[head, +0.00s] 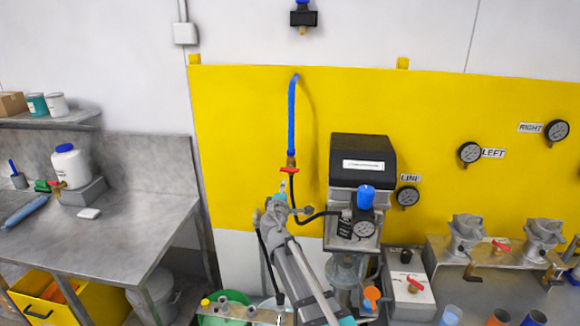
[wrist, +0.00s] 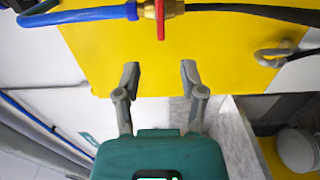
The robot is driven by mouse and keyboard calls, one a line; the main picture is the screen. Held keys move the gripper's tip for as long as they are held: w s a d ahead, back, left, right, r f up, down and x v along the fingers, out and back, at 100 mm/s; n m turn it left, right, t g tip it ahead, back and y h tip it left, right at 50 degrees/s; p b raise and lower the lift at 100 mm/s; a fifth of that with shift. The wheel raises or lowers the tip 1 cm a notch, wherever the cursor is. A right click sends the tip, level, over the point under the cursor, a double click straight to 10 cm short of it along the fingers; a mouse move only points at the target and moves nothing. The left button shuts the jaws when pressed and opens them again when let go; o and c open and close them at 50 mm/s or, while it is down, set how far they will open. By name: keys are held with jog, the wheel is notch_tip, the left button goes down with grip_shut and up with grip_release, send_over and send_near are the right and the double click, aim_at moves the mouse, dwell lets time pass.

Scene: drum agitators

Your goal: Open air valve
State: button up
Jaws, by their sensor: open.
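The air valve is a small brass valve with a red handle (head: 289,170), set in line below a blue hose on the yellow panel. In the wrist view its red handle (wrist: 160,20) lies crosswise to the hose line, at the top of the picture. My gripper (wrist: 160,75) is open and empty, its two fingers apart on either side of the handle's line. The handle is beyond the fingertips, not between them. In the head view my gripper (head: 281,190) is just below the valve, small and partly hidden by my arm.
The blue hose (head: 292,115) runs above the valve, and a black hose runs below it. A dark-topped machine (head: 362,160) with a regulator gauge (head: 364,229) stands close on the right. A steel table (head: 110,235) is at left. The yellow panel (head: 240,130) left of the hose is clear.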

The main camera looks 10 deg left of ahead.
aim_at(289, 172)
jog(key=shift+w, duration=0.1)
dwell(0.3)
jog(key=w, duration=1.3)
jog(key=shift+w+d, duration=0.25)
jog(key=shift+w, duration=0.05)
grip_shut()
jog(key=shift+d, duration=0.1)
